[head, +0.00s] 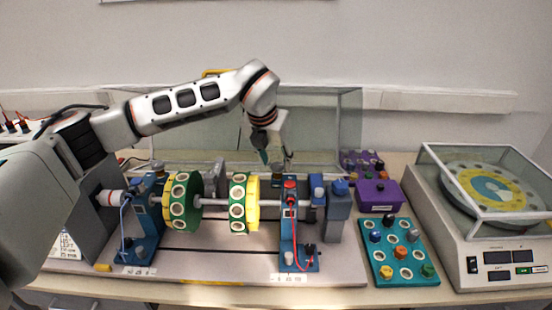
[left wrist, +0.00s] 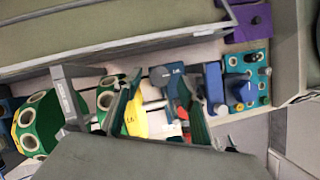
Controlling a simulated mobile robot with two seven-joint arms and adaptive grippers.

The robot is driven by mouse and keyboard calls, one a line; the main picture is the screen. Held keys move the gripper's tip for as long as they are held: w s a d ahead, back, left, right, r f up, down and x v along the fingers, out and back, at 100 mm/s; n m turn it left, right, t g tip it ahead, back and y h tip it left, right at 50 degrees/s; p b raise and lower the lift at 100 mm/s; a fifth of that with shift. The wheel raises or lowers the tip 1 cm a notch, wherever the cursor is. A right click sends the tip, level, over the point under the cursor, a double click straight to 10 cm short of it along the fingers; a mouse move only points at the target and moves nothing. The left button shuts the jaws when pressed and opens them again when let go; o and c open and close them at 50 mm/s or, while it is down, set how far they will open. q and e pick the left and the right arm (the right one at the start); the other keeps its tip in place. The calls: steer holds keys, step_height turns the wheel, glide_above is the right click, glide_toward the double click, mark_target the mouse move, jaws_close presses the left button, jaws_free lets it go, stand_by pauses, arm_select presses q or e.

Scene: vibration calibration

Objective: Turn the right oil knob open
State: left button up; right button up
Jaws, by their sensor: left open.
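The right oil knob is a small grey round cap (left wrist: 160,76) on the blue right bearing stand (head: 288,235). In the head view it is mostly hidden near my fingers. My left gripper (head: 273,158) reaches in from above, its fingers pointing down over the top of that stand. It is open and empty. In the left wrist view its two dark green fingers (left wrist: 159,88) stand apart, with the knob showing between their tips. I cannot tell how far above the knob they are. The left oil knob (head: 157,166) tops the left bearing stand (head: 147,215). My right gripper is not in view.
A shaft carries green and yellow discs (head: 183,200) between the stands. A clear guard (head: 330,115) rises behind. To the right are a teal tray (head: 378,262) of small parts, a purple box (head: 380,194) and a turntable machine (head: 475,250). A red cable hangs on the right stand.

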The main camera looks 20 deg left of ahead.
arm_select(q)
steer(key=shift+w+f, duration=0.15)
steer(key=shift+f, duration=0.1)
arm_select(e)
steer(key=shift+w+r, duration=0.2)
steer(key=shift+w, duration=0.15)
arm_select(q)
steer(key=c, duration=1.1)
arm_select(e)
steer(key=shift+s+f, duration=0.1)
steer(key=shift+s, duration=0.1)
